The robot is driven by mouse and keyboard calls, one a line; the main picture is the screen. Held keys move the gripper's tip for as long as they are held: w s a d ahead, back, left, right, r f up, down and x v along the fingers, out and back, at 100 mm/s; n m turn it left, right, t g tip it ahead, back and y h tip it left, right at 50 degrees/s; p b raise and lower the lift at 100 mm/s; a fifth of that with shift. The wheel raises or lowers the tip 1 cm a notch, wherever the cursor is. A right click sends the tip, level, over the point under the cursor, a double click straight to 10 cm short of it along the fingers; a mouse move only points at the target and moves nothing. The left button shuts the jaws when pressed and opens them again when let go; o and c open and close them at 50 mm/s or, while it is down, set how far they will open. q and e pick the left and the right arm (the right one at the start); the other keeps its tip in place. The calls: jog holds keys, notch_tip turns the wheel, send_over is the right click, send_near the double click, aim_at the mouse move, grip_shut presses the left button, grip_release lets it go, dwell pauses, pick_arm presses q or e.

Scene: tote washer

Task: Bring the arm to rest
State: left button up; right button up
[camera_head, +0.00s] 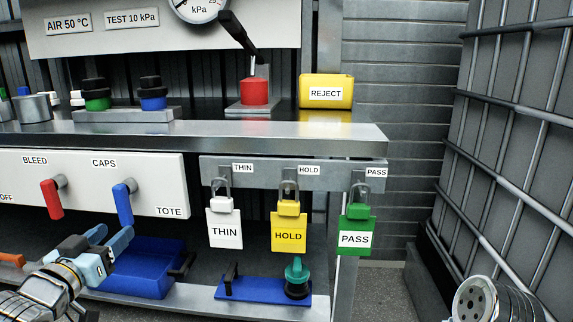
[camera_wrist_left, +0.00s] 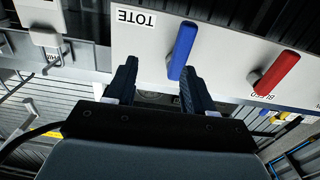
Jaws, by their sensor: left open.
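My left gripper (camera_head: 112,240) is in the lower left of the head view, just below the blue lever (camera_head: 123,203) on the white panel. Its fingers are apart with nothing between them. In the left wrist view, which is upside down, the open gripper (camera_wrist_left: 158,82) points at the panel. The blue lever (camera_wrist_left: 183,50) stands close to the right finger, and I cannot tell whether they touch. The red lever (camera_wrist_left: 277,73) is farther right. My right gripper is not in view.
Thin, HOLD and PASS tags hang from a grey rail (camera_head: 270,172). A blue tray (camera_head: 140,270) lies behind the gripper on the lower shelf. A blue plate (camera_head: 262,290) with a teal-topped knob is to its right. A wire cage (camera_head: 520,120) stands at right.

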pick_arm(q)
jog(key=w+d+f+n+g+h+p, duration=0.1)
jog(key=d+f+g+p, duration=0.2)
jog(key=f, duration=0.5)
jog(key=w+d+f+g, duration=0.1)
jog(key=d+f+g, duration=0.1)
jog(key=d+f, duration=0.5)
jog(key=w+d+f+n+g+h+p, duration=0.1)
jog(key=w+d+f+g+p, duration=0.15)
jog(key=f, duration=0.75)
jog(key=s+d+f+g+p, duration=0.1)
jog(key=s+d+f+g, duration=0.4)
jog(key=s+f, duration=0.4)
jog(key=s+d+f+g+p, duration=0.2)
jog(key=s+d+f+g, duration=0.2)
jog(key=s+f, duration=0.6)
jog(key=shift+s+d+n+g+h+p, duration=0.3)
jog(key=shift+s+d+g+h, duration=0.1)
jog(key=shift+s+d, duration=0.65)
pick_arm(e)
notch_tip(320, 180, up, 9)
